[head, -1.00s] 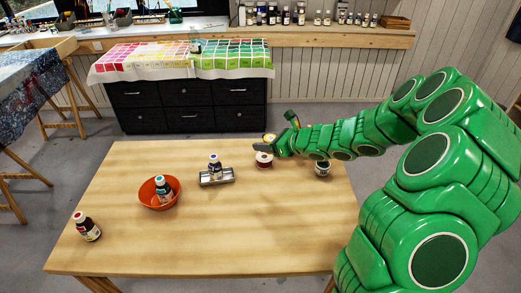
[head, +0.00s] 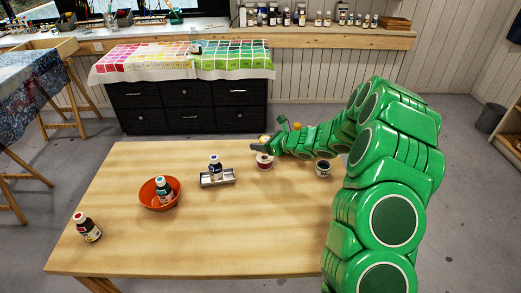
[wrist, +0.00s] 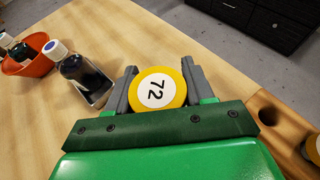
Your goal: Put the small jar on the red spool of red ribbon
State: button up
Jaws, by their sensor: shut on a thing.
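My gripper (head: 262,147) is over the back right of the table. It is shut on the small jar, whose round yellow lid (wrist: 158,91) with a white disc marked 72 shows between the two fingers in the wrist view. In the head view a bit of the jar's yellow top (head: 264,138) shows above the fingers. The red spool of ribbon (head: 265,162) stands on the table directly below the gripper. The fingers hide the jar's lower part, so I cannot tell whether it touches the spool. The spool is hidden in the wrist view.
An orange bowl (head: 148,196) with a bottle and another bottle (head: 87,227) are farther left. A dark jar-like object (head: 323,169) stands right. The table's front is clear.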

aim_at(261, 156)
jog(key=shift+w+f, duration=0.3)
jog(key=shift+f, duration=1.6)
jog(key=shift+a+f, duration=0.1)
jog(key=o, duration=1.1)
